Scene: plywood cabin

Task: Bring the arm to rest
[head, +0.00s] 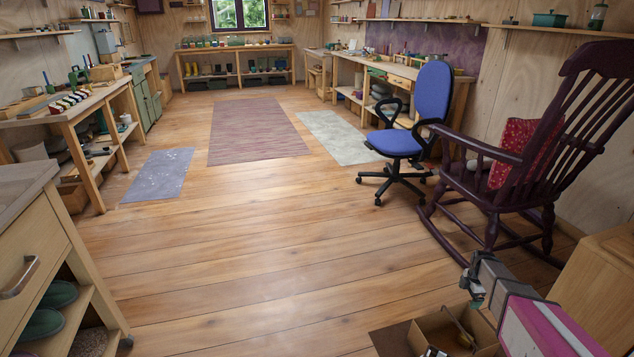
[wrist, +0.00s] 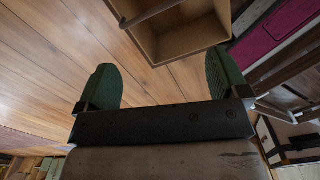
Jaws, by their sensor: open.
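My gripper (head: 474,284) is at the lower right of the head view, held out above the plank floor. In the wrist view my gripper (wrist: 164,82) shows two green-padded fingers set wide apart, with nothing between them. Bare floor boards show behind the fingers.
An open box (head: 428,340) with a handled thing in it is at the bottom right; the box (wrist: 190,45) also shows beyond the fingers in the wrist view. A dark rocking chair (head: 490,172) and blue office chair (head: 397,142) stand right. A drawer unit (head: 35,250) is left. The middle floor is clear.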

